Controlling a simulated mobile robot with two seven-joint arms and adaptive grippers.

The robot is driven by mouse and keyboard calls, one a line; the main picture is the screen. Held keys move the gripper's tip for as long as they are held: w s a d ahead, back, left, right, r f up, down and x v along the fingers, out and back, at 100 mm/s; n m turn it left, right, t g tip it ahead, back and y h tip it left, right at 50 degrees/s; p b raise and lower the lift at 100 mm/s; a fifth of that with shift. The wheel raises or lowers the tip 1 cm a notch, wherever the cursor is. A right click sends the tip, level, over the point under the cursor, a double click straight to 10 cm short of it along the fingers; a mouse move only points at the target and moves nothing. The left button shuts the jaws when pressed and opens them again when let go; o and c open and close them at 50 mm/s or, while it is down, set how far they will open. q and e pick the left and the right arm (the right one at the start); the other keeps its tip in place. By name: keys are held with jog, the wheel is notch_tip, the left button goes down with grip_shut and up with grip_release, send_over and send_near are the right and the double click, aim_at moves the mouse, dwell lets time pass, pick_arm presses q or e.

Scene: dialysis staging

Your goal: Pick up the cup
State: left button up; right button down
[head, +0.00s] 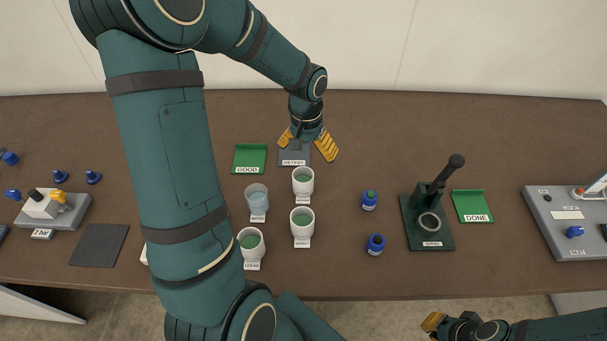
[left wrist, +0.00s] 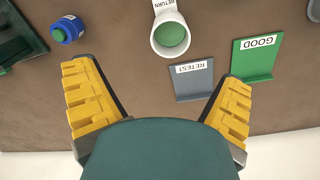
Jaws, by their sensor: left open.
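Several small cups stand on the brown table. In the head view, a white cup with green inside (head: 303,182) stands just in front of my left gripper. My left gripper (head: 309,145) is open and empty above the grey RETEST tray (head: 295,160). The left wrist view shows one cup (left wrist: 171,37), labelled RETURN, beyond the spread fingers (left wrist: 155,75). My right gripper (head: 433,322) is low at the front right, its jaws unclear.
A green GOOD tray (head: 249,158) is left of the RETEST tray. Two blue jars (head: 370,199) (head: 375,244), a dark lever press (head: 428,222) and another green tray (head: 471,206) stand to the right. A grey panel (head: 570,220) is at far right. My left arm hides some table.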

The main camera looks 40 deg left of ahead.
pick_arm(q)
jog(key=a, duration=0.1)
jog(key=b, duration=0.2)
send_near(303, 180)
jog(key=s+d, duration=0.2)
jog(key=shift+f+b, duration=0.7)
jog(key=shift+f, duration=2.6)
jog(key=shift+r, duration=0.1)
jog(key=c, duration=1.3)
